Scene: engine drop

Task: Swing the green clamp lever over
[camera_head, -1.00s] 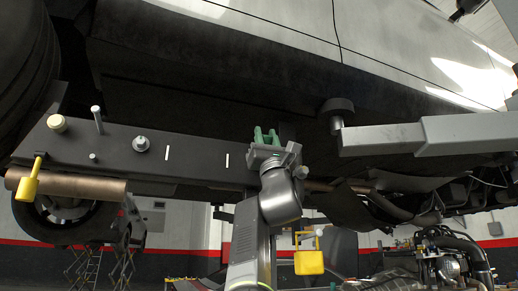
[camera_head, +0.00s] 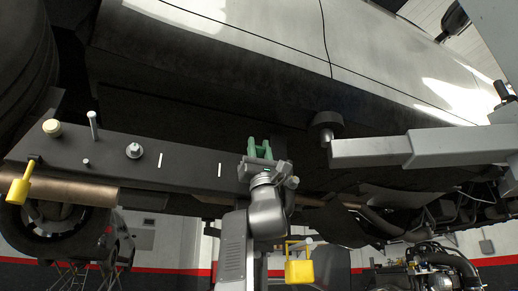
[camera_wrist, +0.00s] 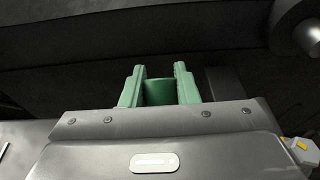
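My gripper (camera_head: 260,151) is raised under the car, in front of the right end of a dark beam (camera_head: 130,165). Its two green fingers stand apart, and it also shows in the wrist view (camera_wrist: 158,85). A green surface shows low between the fingers there; I cannot tell whether it is part of the gripper. Nothing is clearly held. I cannot make out a separate green clamp lever in either view. A yellow-handled lever (camera_head: 19,190) hangs by a copper-coloured pipe (camera_head: 80,191) at the far left.
A yellow block (camera_head: 299,271) hangs low beside my arm. A grey lift arm (camera_head: 370,152) with a round black pad (camera_head: 327,121) reaches in from the right. Posts and a bolt (camera_head: 134,150) stick out from the beam. The car body (camera_head: 230,50) is close overhead.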

